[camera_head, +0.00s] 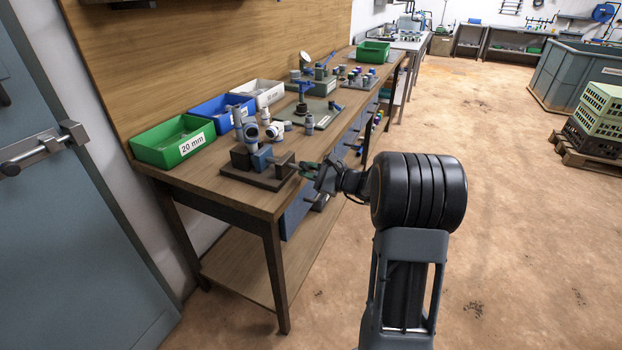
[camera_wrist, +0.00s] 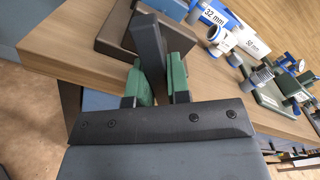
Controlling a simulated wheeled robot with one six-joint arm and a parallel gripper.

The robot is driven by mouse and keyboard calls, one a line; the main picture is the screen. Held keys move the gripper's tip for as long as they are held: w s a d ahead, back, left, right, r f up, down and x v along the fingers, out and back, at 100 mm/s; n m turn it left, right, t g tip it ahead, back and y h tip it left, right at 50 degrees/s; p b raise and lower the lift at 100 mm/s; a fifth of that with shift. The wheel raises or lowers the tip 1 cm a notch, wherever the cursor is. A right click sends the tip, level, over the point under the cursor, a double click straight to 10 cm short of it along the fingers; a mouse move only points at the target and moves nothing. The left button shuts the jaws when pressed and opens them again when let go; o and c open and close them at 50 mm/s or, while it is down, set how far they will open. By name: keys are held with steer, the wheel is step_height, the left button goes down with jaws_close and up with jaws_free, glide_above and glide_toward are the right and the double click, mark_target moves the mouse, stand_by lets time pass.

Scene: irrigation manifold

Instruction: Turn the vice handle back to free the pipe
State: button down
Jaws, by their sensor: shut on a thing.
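The vice (camera_head: 262,158) stands near the front edge of the workbench, with dark brown blocks and a blue-grey jaw on a dark base plate (camera_head: 255,179). My gripper (camera_head: 310,168) is at the vice's right end, at the bench edge. In the wrist view, the green fingers of my gripper (camera_wrist: 160,88) are shut on the dark flat bar of the vice handle (camera_wrist: 149,45). The handle's lower end is hidden between the fingers.
Green (camera_head: 170,150), blue (camera_head: 212,120) and white (camera_head: 262,95) bins line the back of the workbench (camera_head: 215,188). White and grey fittings (camera_head: 273,130) lie behind the vice. A blue-handled stand (camera_head: 305,90) is farther along.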

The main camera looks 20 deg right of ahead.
steer(key=shift+f+n+b, duration=0.1)
steer(key=shift+n+b, duration=0.7)
steer(key=shift+b, duration=0.4)
steer(key=shift+n+b, duration=0.3)
steer(key=shift+n+b, duration=0.4)
steer(key=shift+b, duration=0.5)
steer(key=n+b, duration=0.2)
steer(key=b, duration=0.2)
steer(key=c, duration=1.4)
jaws_free()
steer(key=shift+n, duration=0.3)
steer(key=o, duration=0.4)
steer(key=shift+d, duration=0.1)
